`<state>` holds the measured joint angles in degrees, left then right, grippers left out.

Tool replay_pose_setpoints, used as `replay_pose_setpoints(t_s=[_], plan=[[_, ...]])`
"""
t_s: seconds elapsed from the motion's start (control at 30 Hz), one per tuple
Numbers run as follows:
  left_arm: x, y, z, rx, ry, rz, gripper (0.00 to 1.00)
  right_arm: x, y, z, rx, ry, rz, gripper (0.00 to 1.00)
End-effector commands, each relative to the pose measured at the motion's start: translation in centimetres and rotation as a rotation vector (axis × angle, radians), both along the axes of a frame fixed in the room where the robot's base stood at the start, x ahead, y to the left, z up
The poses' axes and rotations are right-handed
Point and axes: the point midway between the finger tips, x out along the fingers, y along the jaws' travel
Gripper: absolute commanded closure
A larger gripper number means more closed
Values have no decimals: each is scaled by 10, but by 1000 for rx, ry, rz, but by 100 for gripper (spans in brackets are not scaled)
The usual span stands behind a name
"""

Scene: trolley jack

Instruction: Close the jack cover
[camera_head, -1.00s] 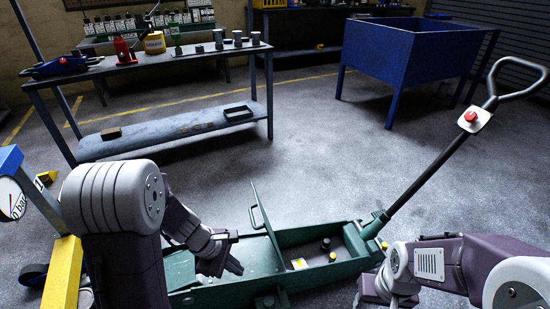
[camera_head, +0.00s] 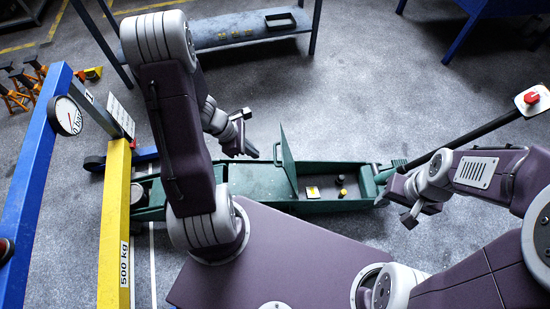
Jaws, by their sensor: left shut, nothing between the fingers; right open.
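The green trolley jack (camera_head: 240,183) lies across the floor in front of me. Its cover (camera_head: 289,162) stands raised, close to upright, with a handle on its left face. To the right of the cover the compartment is open and shows a yellow label and two small caps, one dark and one yellowish. My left gripper (camera_head: 252,151) is shut and empty, left of the cover near its handle, with a small gap seen between them. My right gripper (camera_head: 408,218) is open and empty near the jack's right end, on the near side.
The jack's black handle bar (camera_head: 465,138) rises to the right, with a red button on a white plate (camera_head: 532,98). A blue and yellow press frame (camera_head: 116,225) with a gauge stands at the left. A blue workbench (camera_head: 235,32) is behind. Floor beyond the jack is clear.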

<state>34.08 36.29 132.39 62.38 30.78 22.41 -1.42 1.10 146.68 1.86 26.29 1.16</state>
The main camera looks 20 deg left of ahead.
Motion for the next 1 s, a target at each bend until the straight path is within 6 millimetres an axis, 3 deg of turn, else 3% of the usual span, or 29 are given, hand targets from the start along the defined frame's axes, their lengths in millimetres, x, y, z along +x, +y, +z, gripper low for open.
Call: replay_pose_setpoints(t_s=[0.03, 0.3, 0.6, 1.0], plan=[[2, -6, -18, -1, 2, -4, 100, 0, 0, -15, 0, 0, 0, 51], [14, -30, -70, -1, 2, -3, 100, 0, 0, -48, 0, 0, 0, 51], [30, -62, -54, 2, -1, -3, 100, 0, 0, -41, 0, 0, 0, 51], [32, -64, -53, 1, 0, -1, 100, 0, 0, -40, 0, 0, 0, 51]])
